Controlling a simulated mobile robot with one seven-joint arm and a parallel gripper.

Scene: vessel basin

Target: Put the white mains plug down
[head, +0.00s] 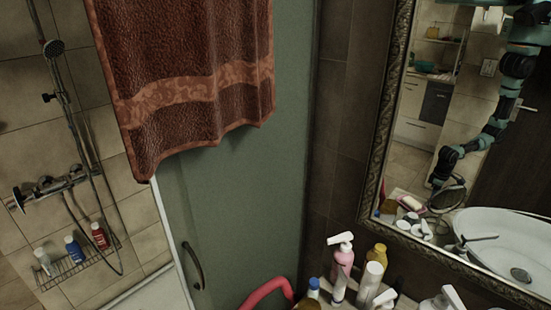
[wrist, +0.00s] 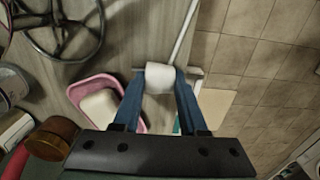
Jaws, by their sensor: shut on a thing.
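In the wrist view, the two blue fingers of my gripper (wrist: 160,88) are closed on a white rounded thing, which I take to be the white mains plug (wrist: 160,76). A thin white rod or cord runs up and away behind it. The plug is at the fingertips, above a greyish surface; whether it touches anything below cannot be told. In the head view my gripper shows only as a small reflection in the mirror, and the plug cannot be made out there.
In the wrist view, a pink dish (wrist: 83,87) with a whitish block lies just left of the fingers. A dark wire ring stand (wrist: 62,35) is at upper left, with jars (wrist: 52,137) below. In the head view, several bottles (head: 342,262) stand before the mirror (head: 385,130).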

